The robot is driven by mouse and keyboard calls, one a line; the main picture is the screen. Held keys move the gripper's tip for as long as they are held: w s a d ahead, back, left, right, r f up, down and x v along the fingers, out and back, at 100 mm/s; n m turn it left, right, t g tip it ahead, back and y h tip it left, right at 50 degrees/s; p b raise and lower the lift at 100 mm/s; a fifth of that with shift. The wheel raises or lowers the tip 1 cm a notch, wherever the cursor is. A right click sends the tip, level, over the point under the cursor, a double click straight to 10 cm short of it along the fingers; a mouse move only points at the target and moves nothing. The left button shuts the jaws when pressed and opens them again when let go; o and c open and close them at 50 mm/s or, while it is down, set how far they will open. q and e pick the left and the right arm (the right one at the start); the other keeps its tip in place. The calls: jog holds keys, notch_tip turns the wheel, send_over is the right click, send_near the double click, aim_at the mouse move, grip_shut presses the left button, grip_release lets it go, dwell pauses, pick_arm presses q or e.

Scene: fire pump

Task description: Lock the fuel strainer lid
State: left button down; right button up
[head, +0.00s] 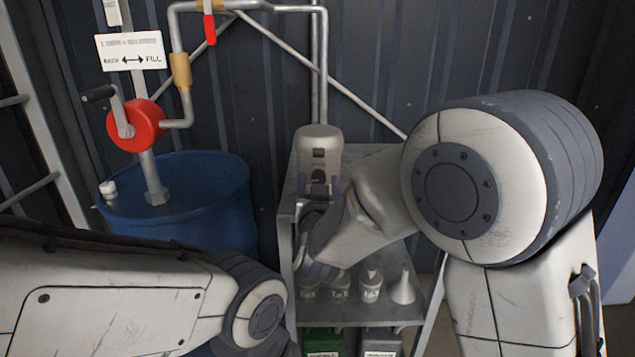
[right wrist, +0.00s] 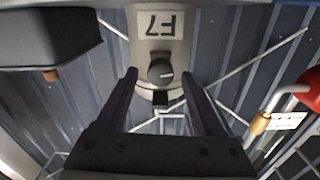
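The fuel strainer (head: 319,150) is a beige-grey canister on top of a metal shelf unit, below a pipe. In the right wrist view, which is upside down, the strainer (right wrist: 160,45) shows a label plate and a dark round knob (right wrist: 160,70) with a small dark block beside it. My right gripper (head: 319,188) is at the strainer's near side. In the wrist view its two dark fingers (right wrist: 160,75) are apart, with the knob seen between them; I cannot tell whether they touch it. My left arm reaches in from the left, but its gripper is not visible.
A blue drum (head: 185,195) with a red hand-crank pump (head: 136,125) stands left. The shelf unit (head: 375,312) holds several small cups and a white funnel (head: 404,288), with a green container (head: 323,341) below. Pipes and a corrugated wall are behind.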

grip_shut()
jog(key=shift+f+m+b, duration=0.15)
jog(key=shift+m+b, duration=0.55)
jog(key=shift+b, duration=0.1)
jog(key=m+b, duration=1.2)
jog(key=shift+f, duration=0.25)
jog(key=m+b, duration=0.3)
jog(key=shift+m, duration=0.3)
jog(key=shift+r+m+b, duration=0.1)
jog(key=shift+m+b, duration=1)
jog(key=shift+m, duration=0.4)
